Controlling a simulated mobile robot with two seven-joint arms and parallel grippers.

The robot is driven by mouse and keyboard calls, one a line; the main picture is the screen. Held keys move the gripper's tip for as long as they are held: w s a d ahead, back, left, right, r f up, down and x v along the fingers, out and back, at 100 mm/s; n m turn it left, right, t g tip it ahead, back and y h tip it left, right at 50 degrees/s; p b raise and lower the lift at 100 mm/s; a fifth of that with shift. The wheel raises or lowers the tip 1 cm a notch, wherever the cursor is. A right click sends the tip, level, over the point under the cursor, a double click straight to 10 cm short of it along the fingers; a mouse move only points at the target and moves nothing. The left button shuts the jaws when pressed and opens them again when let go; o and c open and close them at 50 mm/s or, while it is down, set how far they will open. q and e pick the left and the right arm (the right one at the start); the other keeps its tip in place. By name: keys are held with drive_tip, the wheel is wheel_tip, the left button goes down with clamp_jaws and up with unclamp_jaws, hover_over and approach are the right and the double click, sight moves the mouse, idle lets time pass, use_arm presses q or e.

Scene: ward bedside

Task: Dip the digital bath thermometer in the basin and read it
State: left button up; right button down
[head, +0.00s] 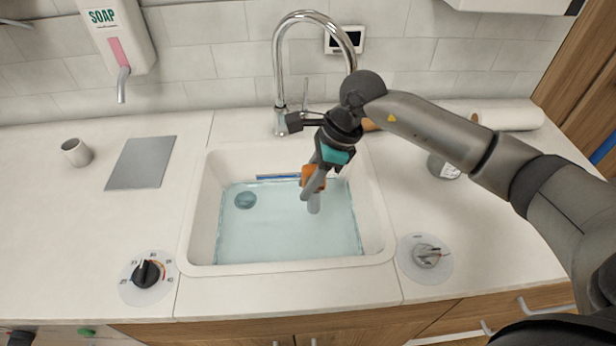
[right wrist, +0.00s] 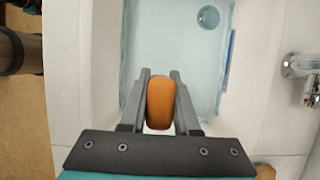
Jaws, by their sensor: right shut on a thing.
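The white basin (head: 290,270) is sunk in the counter and holds clear bluish water (head: 285,230). My right gripper (head: 313,192) is over the basin, pointing down, and is shut on an orange-bodied thing (head: 308,172), which looks like the bath thermometer. In the right wrist view the orange body (right wrist: 160,100) sits between the two grey fingers. Grey tips show below the orange part in the head view; I cannot tell whether they touch the water. No reading on the held thing is visible.
The curved tap (head: 280,75) stands behind the basin, close to my right wrist. A wall display (head: 344,40), soap dispenser (head: 117,35), small cup (head: 76,152), grey plate (head: 141,163), marked dial (head: 147,273) and lever control (head: 426,257) surround it. The left counter is mostly clear.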

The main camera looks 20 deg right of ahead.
sight(309, 211)
wheel_tip(309, 211, down, 2)
drive_tip(key=shift+f+b, duration=0.1)
drive_tip(key=shift+b, duration=0.4)
wheel_tip(309, 211, down, 7)
drive_tip(key=b, duration=0.6)
drive_tip(key=shift+f+b, duration=0.2)
drive_tip(key=shift+b, duration=0.15)
drive_tip(key=shift+f+b, duration=0.65)
drive_tip(key=shift+f, duration=0.25)
idle(1.0)
idle(1.2)
